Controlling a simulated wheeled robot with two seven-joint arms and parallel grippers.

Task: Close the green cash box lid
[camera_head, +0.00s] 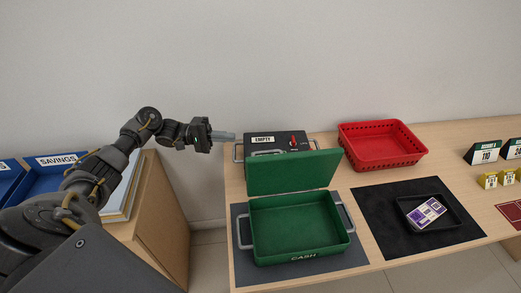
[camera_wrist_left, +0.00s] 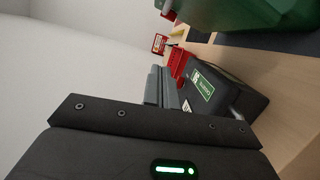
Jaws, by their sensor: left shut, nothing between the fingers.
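The green cash box (camera_head: 295,228) stands on a dark grey mat (camera_head: 285,272) on the counter, with its label "CASH" at the front and silver handles at its sides. Its lid (camera_head: 295,172) is open, standing up at the rear edge, and the inside looks empty. My left gripper (camera_head: 232,136) is shut and empty, behind and to the left of the raised lid, apart from it. In the left wrist view, the shut fingers (camera_wrist_left: 162,88) point away, and part of the green box (camera_wrist_left: 265,12) shows at the top right. My right gripper is not in view.
A black box marked "EMPTY" (camera_head: 278,142) with a red switch stands behind the lid, close to my left gripper. A red basket (camera_head: 383,160) is at the back right. A black tray (camera_head: 455,214) with a purple-white packet lies on a black mat (camera_head: 378,232).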

